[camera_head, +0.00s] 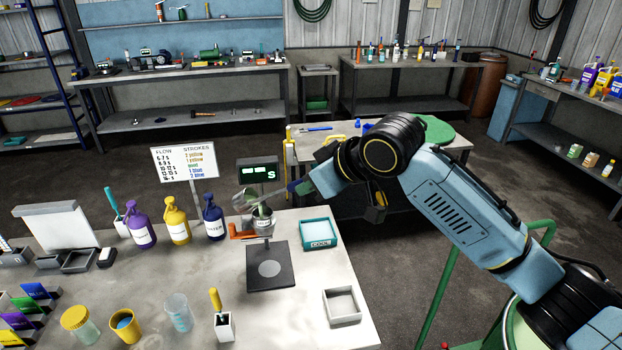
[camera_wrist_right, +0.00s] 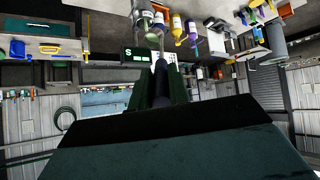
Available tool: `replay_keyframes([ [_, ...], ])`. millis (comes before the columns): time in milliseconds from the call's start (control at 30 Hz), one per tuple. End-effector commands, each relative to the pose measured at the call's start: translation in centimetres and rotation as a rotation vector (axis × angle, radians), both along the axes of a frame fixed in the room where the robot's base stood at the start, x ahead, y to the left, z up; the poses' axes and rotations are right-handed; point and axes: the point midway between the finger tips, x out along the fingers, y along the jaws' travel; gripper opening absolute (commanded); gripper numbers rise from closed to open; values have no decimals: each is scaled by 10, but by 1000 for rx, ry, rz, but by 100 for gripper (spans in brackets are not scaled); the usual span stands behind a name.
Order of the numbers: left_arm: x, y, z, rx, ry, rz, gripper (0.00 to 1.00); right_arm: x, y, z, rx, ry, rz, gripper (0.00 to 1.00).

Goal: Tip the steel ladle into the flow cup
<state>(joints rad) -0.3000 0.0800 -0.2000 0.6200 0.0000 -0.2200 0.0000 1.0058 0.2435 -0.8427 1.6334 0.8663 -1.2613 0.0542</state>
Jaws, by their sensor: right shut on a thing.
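My right gripper (camera_head: 303,187) is shut on the handle of the steel ladle (camera_head: 246,198). The ladle's bowl is at the left end of the handle, just above the small flow cup (camera_head: 262,222), and looks tilted. A small pale green patch shows between bowl and cup; I cannot tell if it is flowing liquid. The cup stands over a black plate (camera_head: 284,278). In the right wrist view, which is upside down, the dark handle (camera_wrist_right: 160,82) runs from my gripper toward the bowl at the top. My left gripper is not in view.
A timer display (camera_head: 257,172) stands behind the cup. An orange bracket (camera_head: 242,232) is beside it. Purple (camera_head: 140,228), yellow (camera_head: 176,225) and blue (camera_head: 214,222) bottles stand to the left. A teal tray (camera_head: 319,236) and an empty white tray (camera_head: 343,306) are on the right.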

Motion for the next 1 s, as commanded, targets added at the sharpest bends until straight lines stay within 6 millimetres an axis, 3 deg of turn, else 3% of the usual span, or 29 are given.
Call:
replay_keyframes([
  [1000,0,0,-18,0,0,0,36,-2,-9,-21,107,-27,19,0],
])
